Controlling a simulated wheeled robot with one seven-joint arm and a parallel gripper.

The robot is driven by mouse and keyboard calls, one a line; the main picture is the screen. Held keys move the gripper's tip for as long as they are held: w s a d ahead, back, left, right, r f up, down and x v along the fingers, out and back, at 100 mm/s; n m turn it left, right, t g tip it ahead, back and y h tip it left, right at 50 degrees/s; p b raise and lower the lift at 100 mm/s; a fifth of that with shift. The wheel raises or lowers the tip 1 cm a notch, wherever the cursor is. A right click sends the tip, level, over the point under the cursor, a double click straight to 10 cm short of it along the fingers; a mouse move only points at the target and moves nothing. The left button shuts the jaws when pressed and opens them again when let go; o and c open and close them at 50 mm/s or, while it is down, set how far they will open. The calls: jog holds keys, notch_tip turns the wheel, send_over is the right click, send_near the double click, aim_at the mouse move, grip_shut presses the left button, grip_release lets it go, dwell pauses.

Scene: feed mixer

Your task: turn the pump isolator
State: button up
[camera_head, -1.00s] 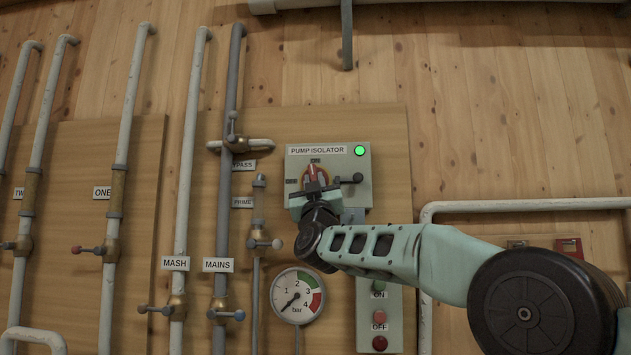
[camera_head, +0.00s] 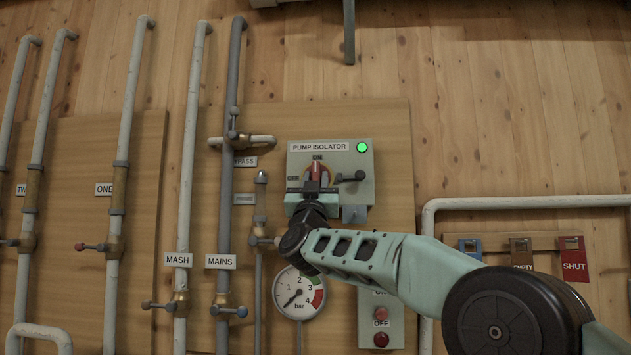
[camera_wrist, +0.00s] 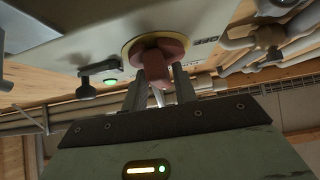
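The pump isolator is a pale grey-green box (camera_head: 355,158) on the wooden board, labelled PUMP ISOLATOR. Its red rotary handle (camera_head: 317,171) sits on a yellow-orange disc and points up towards a small label. In the wrist view the red handle (camera_wrist: 157,66) is just ahead of the fingertips. My gripper (camera_head: 315,188) is below and in front of the handle, facing it. In the wrist view my gripper (camera_wrist: 159,86) has its two fingers apart, one on each side of the handle's near end, with gaps showing. Contact cannot be made out.
A green lamp (camera_head: 362,147) is lit on the box. A dark-knobbed lever (camera_head: 350,177) juts out right of the handle. A pressure gauge (camera_head: 298,293) and an ON/OFF button box (camera_head: 381,321) are below. Valve pipes (camera_head: 223,190) stand to the left; coloured tags hang at right.

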jog(key=shift+o, duration=0.6)
jog(key=b+v, duration=0.7)
jog(key=v, duration=1)
jog(key=shift+s+b, duration=0.15)
jog(key=shift+b, duration=0.2)
